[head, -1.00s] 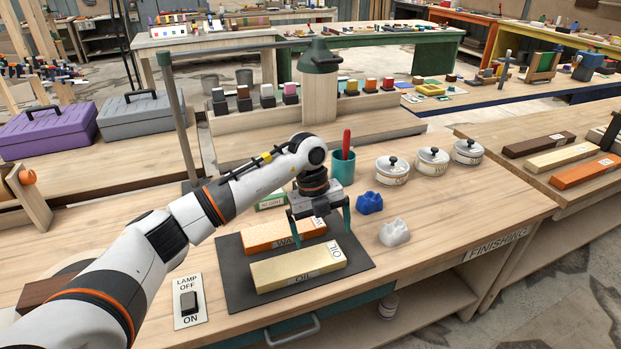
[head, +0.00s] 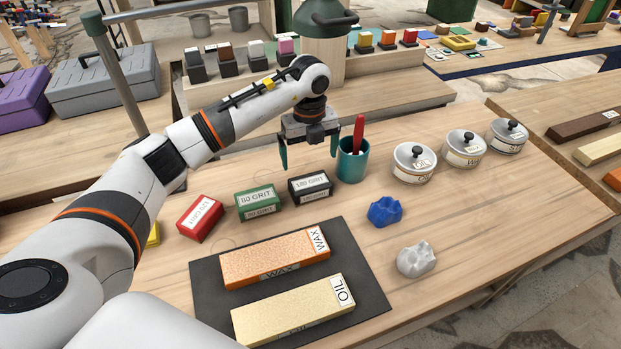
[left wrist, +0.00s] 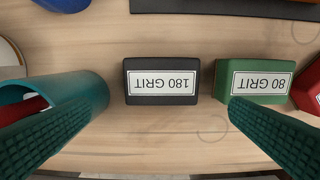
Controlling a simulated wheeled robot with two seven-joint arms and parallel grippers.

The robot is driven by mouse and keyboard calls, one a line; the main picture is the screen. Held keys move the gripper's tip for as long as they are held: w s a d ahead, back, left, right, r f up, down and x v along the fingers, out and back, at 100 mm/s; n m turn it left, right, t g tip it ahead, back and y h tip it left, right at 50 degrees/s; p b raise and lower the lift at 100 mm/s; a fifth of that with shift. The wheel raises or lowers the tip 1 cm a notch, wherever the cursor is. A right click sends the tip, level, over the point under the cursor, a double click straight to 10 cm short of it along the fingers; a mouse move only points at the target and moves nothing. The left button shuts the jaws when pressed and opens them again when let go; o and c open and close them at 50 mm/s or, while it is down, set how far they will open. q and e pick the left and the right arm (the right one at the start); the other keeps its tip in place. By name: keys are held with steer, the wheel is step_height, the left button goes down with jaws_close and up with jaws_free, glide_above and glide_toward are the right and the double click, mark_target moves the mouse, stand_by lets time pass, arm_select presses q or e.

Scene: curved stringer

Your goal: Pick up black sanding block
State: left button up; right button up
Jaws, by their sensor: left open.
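The black sanding block (head: 310,187) lies on the wooden bench, labelled 180 GRIT. In the left wrist view the black block (left wrist: 161,98) sits near the middle, between and beyond the two teal fingers. My left gripper (head: 309,156) is open and empty, above and just behind the black block in the head view. In the left wrist view one finger (left wrist: 50,130) overlaps the teal cup and the other (left wrist: 265,130) overlaps the green block. My right gripper is not in view.
The green 80 GRIT block (head: 257,203) is close left of the black one, then a red block (head: 200,218). A teal cup (head: 353,165) with a red-handled tool stands close right. A dark mat (head: 207,292) holds WAX and OIL bars in front.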

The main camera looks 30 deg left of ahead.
mark_target(310, 182)
arm_select(q)
step_height(310, 182, down, 4)
steer(key=shift+s+r, duration=0.1)
steer(key=shift+f+p, duration=0.4)
steer(key=shift+f, duration=0.2)
steer(key=f, duration=0.2)
steer(key=f+p, duration=0.1)
steer(key=shift+s+d+f, duration=0.25)
steer(key=shift+s, duration=0.05)
steer(key=shift+f, duration=0.5)
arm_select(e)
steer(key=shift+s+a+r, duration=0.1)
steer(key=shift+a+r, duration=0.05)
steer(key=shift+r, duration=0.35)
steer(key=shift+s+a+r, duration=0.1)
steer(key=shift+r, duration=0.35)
